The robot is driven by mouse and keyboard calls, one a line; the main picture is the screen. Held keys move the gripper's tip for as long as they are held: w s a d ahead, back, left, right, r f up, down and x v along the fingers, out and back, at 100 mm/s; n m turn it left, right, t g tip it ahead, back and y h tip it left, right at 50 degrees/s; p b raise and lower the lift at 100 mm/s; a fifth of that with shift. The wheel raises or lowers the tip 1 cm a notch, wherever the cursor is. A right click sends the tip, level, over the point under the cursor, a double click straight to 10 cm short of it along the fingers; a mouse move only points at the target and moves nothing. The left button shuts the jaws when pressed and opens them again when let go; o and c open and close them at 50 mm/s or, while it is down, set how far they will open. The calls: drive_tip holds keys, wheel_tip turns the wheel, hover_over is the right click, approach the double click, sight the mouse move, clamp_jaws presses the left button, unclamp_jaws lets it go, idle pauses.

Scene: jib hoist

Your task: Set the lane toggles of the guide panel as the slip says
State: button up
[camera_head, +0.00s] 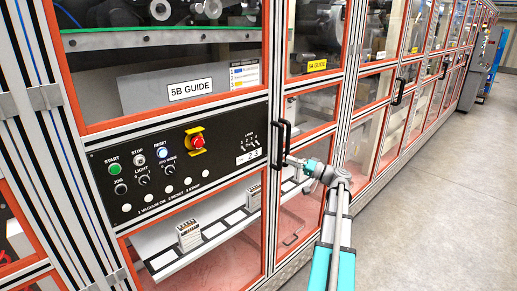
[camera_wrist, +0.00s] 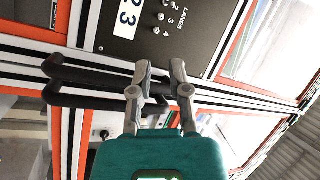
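The black guide panel (camera_head: 225,170) is on the cabinet front under the 5B GUIDE sign. Its small lane toggles (camera_head: 251,139) are at the right end, above a white slip (camera_head: 248,156) reading "2 3". In the wrist view the slip (camera_wrist: 130,16) is beside the toggles (camera_wrist: 161,17), marked LANES, with 2, 3 and 4 readable. I cannot tell which way each lever points. My gripper (camera_head: 289,160) is right of the panel, near the door handles. In the wrist view my gripper (camera_wrist: 160,68) has its fingers apart, with nothing clearly held.
Black door handles (camera_head: 281,144) stand out between the panel and my gripper; they cross behind the fingers in the wrist view. Lit buttons, knobs and a red emergency stop (camera_head: 197,141) share the panel. Grey floor (camera_head: 430,200) to the right is clear.

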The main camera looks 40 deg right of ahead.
sight(253, 145)
drive_tip(key=p+x, duration=0.2)
drive_tip(key=x, duration=1.2)
drive_tip(key=shift+f+p, duration=0.1)
drive_tip(key=shift+p, duration=0.3)
